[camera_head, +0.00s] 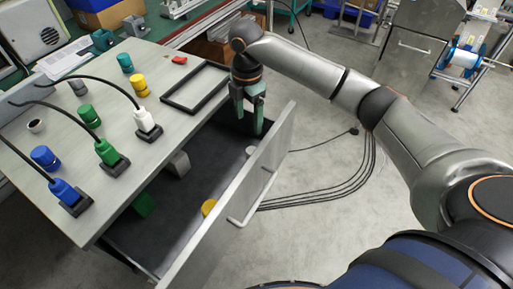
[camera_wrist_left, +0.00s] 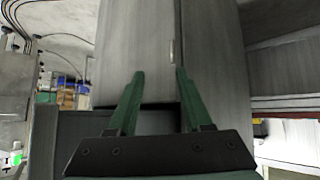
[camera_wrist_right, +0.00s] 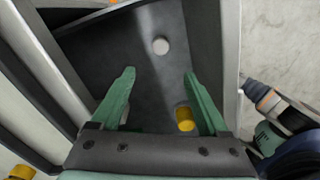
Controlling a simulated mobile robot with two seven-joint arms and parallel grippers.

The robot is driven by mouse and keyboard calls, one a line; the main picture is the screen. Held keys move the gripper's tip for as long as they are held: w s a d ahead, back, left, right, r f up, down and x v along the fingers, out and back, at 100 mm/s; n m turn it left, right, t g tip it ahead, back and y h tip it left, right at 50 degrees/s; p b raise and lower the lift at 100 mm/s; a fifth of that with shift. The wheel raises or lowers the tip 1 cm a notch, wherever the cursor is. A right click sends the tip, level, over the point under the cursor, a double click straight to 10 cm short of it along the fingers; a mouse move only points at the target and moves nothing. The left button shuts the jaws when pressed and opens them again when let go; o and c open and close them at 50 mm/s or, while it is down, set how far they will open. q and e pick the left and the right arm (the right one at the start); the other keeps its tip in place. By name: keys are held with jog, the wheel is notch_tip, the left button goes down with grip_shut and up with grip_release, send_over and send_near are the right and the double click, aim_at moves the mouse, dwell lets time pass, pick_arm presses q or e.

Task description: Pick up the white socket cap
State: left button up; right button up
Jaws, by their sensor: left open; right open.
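The white socket cap (camera_head: 250,150) is a small pale round piece lying on the dark floor of the open drawer, near the drawer front. In the right wrist view the white cap (camera_wrist_right: 160,46) lies beyond my fingertips, between them in the picture and not touched. My right gripper (camera_head: 251,118) hangs over the far end of the drawer with its green fingers pointing down. In its wrist view the right gripper (camera_wrist_right: 159,73) is open and empty. My left gripper (camera_wrist_left: 160,74) shows only in its own wrist view, open and empty, facing a grey panel.
The drawer front (camera_head: 262,160) stands beside my right gripper. A yellow cap (camera_head: 208,207), a green piece (camera_head: 143,205) and a grey piece (camera_head: 178,164) also lie in the drawer. The tabletop holds a black frame (camera_head: 195,88), coloured caps and a white cabled plug (camera_head: 145,119).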

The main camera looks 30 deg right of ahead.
jog(key=b, duration=0.1)
send_over(252, 150)
notch_tip(252, 150, down, 8)
jog(key=shift+w+a+r, duration=0.15)
jog(key=shift+r, duration=0.1)
jog(key=shift+f+b, duration=0.35)
jog(key=shift+f, duration=2.3)
jog(key=shift+c, duration=0.4)
grip_shut()
